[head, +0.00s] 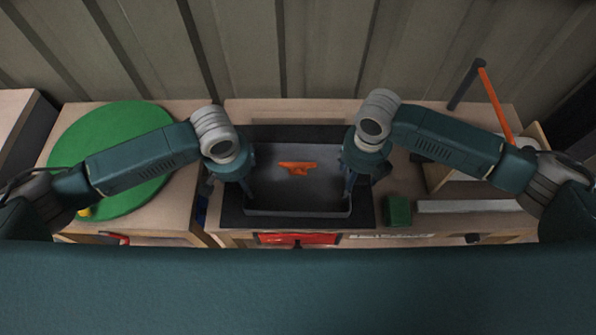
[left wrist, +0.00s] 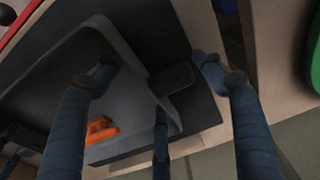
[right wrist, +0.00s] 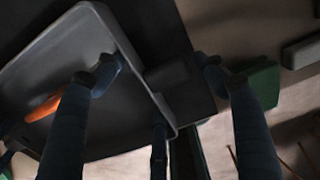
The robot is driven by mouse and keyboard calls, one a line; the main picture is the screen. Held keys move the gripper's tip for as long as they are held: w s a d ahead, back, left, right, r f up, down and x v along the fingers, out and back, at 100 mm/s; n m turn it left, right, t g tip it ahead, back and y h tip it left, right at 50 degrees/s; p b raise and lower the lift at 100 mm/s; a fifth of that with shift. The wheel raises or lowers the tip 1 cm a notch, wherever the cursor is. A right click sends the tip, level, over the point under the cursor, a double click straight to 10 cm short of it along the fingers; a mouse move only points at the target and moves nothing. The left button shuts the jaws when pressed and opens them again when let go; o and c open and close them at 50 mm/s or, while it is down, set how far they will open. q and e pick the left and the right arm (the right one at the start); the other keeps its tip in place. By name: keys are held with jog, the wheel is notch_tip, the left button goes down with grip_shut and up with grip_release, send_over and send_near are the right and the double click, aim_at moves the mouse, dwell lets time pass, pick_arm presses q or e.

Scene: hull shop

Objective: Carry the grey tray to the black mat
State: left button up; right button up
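The grey tray (head: 310,200) sits on the black mat (head: 362,217) on the bench, in the middle of the head view. An orange object (head: 297,168) lies inside it. My left gripper (head: 230,188) is at the tray's left end. In the left wrist view its fingers are spread, one inside the tray (left wrist: 135,100) and one outside, with a dark handle (left wrist: 172,78) between them. My right gripper (head: 362,184) is at the right end. In the right wrist view its fingers are likewise apart on either side of the rim and a dark handle (right wrist: 168,74).
A green round board (head: 120,200) lies on the bench at left. A green block (head: 398,211) and a grey bar (head: 468,206) lie right of the mat. A hammer with an orange handle (head: 495,105) stands farther right, near a wooden box. A ribbed wall closes the back.

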pick_arm(q)
jog(key=shift+r, duration=0.1)
pick_arm(e)
jog(key=shift+r, duration=0.15)
pick_arm(q)
jog(key=shift+s, duration=0.1)
jog(key=shift+r, duration=0.35)
pick_arm(e)
jog(key=shift+w, duration=0.1)
jog(key=shift+r, duration=0.2)
pick_arm(q)
jog(key=r, duration=0.3)
jog(key=s+r, duration=0.1)
jog(key=r, duration=0.7)
jog(key=shift+s, duration=0.35)
pick_arm(e)
notch_tip(320, 180, up, 12)
jog(key=shift+f, duration=0.2)
